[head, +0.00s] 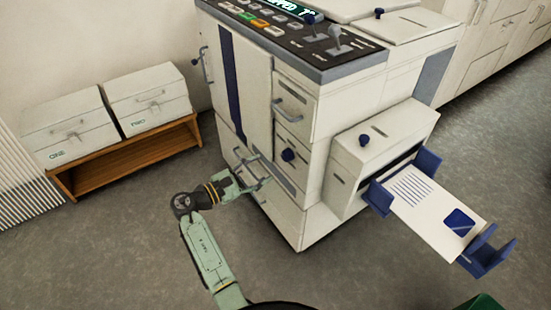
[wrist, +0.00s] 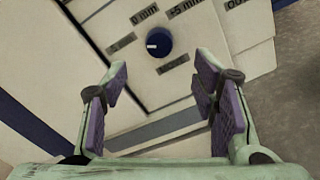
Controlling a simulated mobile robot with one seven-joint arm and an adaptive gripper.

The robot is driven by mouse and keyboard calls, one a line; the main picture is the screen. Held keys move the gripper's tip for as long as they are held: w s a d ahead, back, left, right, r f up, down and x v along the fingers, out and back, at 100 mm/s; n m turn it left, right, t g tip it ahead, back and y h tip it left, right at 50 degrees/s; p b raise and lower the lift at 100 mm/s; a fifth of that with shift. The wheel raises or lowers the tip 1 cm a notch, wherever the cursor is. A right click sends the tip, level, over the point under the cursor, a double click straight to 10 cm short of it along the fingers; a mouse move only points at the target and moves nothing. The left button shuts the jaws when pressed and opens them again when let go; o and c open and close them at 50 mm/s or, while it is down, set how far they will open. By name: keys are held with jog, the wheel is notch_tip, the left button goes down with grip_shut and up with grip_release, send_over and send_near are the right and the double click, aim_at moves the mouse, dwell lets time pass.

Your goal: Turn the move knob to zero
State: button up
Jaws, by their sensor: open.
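A round dark blue knob (wrist: 158,42) sits on the cream machine front in the wrist view, beyond my open fingers and between their tips. A white mark shows on the knob's left side. Labels surround it: one at the upper left reads "0 mm" (wrist: 144,15), one at the upper right reads about "+5 mm" (wrist: 186,8). The others are too small to read. In the head view the knob (head: 288,155) is on the machine's lower front panel. My gripper (wrist: 162,72) is open and empty, apart from the knob; in the head view my gripper (head: 258,178) is below and left of it.
The machine (head: 243,75) has a top control panel with buttons and levers. A drawer handle (head: 290,104) is above the knob. A side tray (head: 484,250) holds a printed sheet (head: 430,210) at the right. Two boxes (head: 70,128) stand on a wooden shelf at the left.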

aim_at(284, 158)
jog(key=p+x, duration=0.1)
jog(key=x, duration=0.8)
jog(key=shift+c, duration=0.3)
jog(key=c, duration=1.1)
